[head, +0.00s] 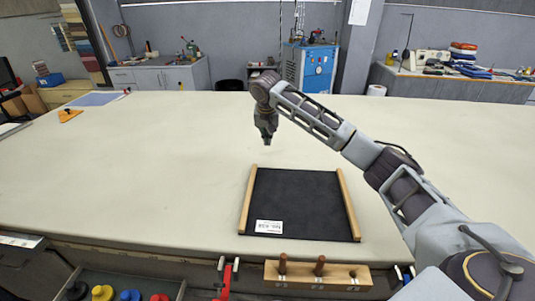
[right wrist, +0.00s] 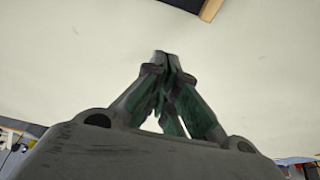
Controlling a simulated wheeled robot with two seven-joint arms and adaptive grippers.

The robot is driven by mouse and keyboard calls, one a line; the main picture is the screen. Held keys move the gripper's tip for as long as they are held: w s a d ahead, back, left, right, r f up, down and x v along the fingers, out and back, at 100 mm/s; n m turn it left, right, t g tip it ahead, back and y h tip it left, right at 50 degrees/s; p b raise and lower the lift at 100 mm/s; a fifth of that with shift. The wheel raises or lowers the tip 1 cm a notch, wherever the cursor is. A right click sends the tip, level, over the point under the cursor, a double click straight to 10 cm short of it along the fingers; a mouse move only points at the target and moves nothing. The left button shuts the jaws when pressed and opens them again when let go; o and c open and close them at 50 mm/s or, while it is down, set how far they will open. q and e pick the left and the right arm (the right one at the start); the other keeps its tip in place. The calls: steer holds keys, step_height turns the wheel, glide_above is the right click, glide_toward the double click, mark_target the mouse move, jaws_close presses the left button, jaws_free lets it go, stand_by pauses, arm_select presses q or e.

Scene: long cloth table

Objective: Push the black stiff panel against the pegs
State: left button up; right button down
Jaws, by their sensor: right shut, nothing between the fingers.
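The black stiff panel (head: 297,203) lies flat on the table near its front edge, with a white label at its lower left. A light wooden strip runs along its left side (head: 248,200) and another along its right side (head: 348,203). Brown pegs (head: 319,266) stand on a wooden block below the table's front edge. My right gripper (head: 267,143) is shut and empty above the table, just beyond the panel's far edge. In the right wrist view its fingertips (right wrist: 163,56) meet, and a corner of the panel (right wrist: 245,4) shows at the top. My left gripper is out of view.
The cream cloth table (head: 120,160) is mostly clear around the panel. An orange tool (head: 70,115) and a blue sheet (head: 97,98) lie at the far left. A red clamp-like tool (head: 226,281) and an open drawer (head: 120,288) are at the front edge.

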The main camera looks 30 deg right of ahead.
steer(key=shift+f, duration=1.05)
glide_above(268, 164)
steer(key=w+d, duration=0.1)
steer(key=w, duration=0.1)
steer(key=x, duration=0.3)
steer(key=s+x, duration=0.1)
steer(key=x, duration=0.1)
steer(key=shift+a+f+b, duration=0.3)
steer(key=shift+f+b, duration=0.05)
steer(key=shift+f, duration=0.15)
steer(key=shift+w+d+f, duration=0.15)
steer(key=shift+w+f, duration=0.05)
steer(key=shift+f, duration=0.6)
steer(key=shift+s+a, duration=0.5)
steer(key=shift+s, duration=0.3)
steer(key=shift+s+a, duration=0.55)
steer(key=shift+s, duration=0.3)
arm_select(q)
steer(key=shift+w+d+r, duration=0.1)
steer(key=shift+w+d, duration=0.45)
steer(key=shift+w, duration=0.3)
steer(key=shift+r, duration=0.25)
arm_select(e)
steer(key=shift+s+a, duration=0.1)
steer(key=shift+s, duration=0.05)
